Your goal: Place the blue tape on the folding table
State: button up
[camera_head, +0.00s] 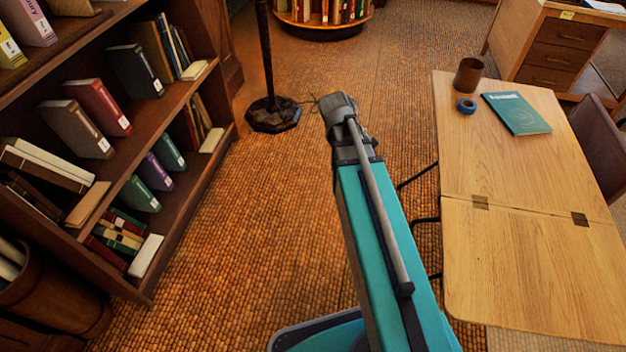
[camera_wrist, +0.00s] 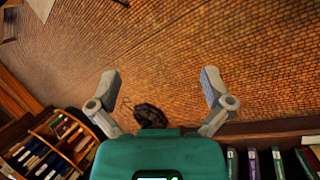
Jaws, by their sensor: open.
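The blue tape (camera_head: 466,105) is a small roll lying on the folding table (camera_head: 500,180) in the head view. It sits near the table's far left corner, just in front of a brown cup (camera_head: 468,75) and left of a teal book (camera_head: 516,113). My gripper (camera_wrist: 160,88) shows in the wrist view with its two grey fingers spread apart and nothing between them. In the head view my arm reaches out over the floor, left of the table, and its fingers are mostly hidden. The tape is not visible in the wrist view.
A bookshelf (camera_head: 150,225) full of books stands on the left. A lamp base (camera_head: 272,115) is on the floor ahead. A wooden desk (camera_head: 553,50) and a brown chair (camera_head: 600,145) stand beyond and right of the table. The table's near half is bare.

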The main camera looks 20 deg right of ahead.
jog(key=s+a+f+m+y, duration=0.1)
jog(key=s+a+m+y, duration=0.1)
jog(key=a, duration=0.5)
jog(key=s+a+m+y, duration=0.3)
jog(key=s+a, duration=0.2)
jog(key=a, duration=0.3)
jog(key=shift+a+f+m, duration=0.3)
jog(key=shift+f+m, duration=0.05)
jog(key=shift+m, duration=0.05)
